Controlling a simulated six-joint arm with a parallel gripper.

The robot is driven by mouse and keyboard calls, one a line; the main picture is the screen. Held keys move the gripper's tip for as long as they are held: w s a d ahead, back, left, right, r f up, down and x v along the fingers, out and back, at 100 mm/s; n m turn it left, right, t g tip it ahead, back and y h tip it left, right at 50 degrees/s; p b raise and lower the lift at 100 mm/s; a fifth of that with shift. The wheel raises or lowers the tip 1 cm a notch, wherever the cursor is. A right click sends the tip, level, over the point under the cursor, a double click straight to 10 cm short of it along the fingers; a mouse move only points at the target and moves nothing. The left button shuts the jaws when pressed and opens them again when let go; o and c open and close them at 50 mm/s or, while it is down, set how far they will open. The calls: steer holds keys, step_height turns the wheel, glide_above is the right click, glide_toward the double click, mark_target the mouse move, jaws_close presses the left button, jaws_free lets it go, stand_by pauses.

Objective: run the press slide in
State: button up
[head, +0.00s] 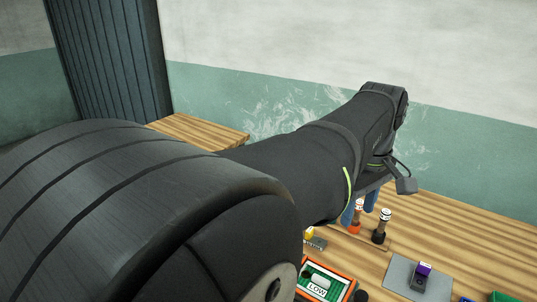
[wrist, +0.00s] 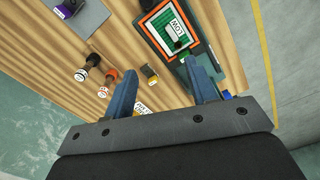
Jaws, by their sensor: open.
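I cannot tell for sure which part is the press slide. A green panel with an orange border (head: 341,287) and a white LOW label lies at the bottom of the head view. In the wrist view this panel (wrist: 158,33) sits in a dark frame, beyond my fingertips. A small dark block with a yellow part (head: 315,242) stands beside it; in the wrist view the block (wrist: 149,75) shows between my fingers. My gripper (head: 358,212) is above the table, its blue fingers apart. In the wrist view my gripper (wrist: 165,76) is open, with nothing held.
A black-and-white knobbed piece (head: 381,227) and an orange-and-white one (head: 356,222) stand near my gripper. A purple-and-black piece (head: 421,277) is on a grey plate (head: 398,275). A green-and-white wall (head: 250,95) stands behind.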

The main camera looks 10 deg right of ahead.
mark_target(362, 295)
steer(key=s+d+f+m, duration=0.4)
steer(key=f+m, duration=0.1)
steer(key=f, duration=0.2)
step_height(362, 295, down, 17)
steer(key=shift+s+r, duration=0.1)
steer(key=shift+r, duration=0.1)
